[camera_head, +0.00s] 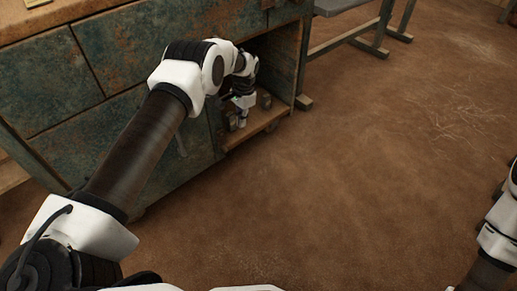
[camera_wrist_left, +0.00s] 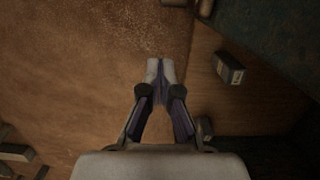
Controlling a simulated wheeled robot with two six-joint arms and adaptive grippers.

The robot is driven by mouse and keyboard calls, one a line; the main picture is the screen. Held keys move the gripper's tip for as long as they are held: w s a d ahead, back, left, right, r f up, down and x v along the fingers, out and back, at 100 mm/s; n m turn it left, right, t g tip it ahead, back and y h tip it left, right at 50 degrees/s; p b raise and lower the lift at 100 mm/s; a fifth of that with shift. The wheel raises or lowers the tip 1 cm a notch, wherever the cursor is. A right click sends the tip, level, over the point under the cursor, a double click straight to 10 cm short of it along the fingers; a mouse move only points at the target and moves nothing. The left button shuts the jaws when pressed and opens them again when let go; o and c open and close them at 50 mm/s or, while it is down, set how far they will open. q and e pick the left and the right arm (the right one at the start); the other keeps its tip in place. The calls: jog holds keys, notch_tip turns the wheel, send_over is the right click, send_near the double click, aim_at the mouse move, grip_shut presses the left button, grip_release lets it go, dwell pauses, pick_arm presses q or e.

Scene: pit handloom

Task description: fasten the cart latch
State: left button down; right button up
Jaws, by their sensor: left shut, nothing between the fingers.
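The cart appears to be the worn teal-and-rust cabinet (camera_head: 125,50) at the upper left of the head view. My left arm reaches across to its open compartment. My left gripper (camera_head: 242,124) points down at the edge of the wooden shelf (camera_head: 262,122). In the left wrist view the left gripper (camera_wrist_left: 160,70) has its fingertips together and empty, over the floor just left of the shelf edge. A small dark block with a pale end (camera_wrist_left: 230,68) lies on the shelf, right of the fingertips and apart from them. I cannot make out which part is the latch. My right gripper is out of frame.
The brown floor (camera_head: 340,180) is open to the right of the cabinet. A grey bench (camera_head: 345,38) with legs stands behind it. A rounded fitting (camera_wrist_left: 205,127) sits near the shelf edge beside my left gripper. Part of my right arm shows at the right edge.

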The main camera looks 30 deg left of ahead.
aim_at(224, 143)
pick_arm(q)
jog(key=shift+w+r, duration=0.45)
jog(key=shift+w, duration=0.3)
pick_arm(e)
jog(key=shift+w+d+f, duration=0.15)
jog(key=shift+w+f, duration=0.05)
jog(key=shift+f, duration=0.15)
pick_arm(q)
jog(key=s+a+f+b, duration=0.2)
jog(key=s+f+b, duration=0.3)
jog(key=f, duration=0.5)
jog(key=shift+f+b, duration=0.25)
jog(key=shift+b, duration=0.05)
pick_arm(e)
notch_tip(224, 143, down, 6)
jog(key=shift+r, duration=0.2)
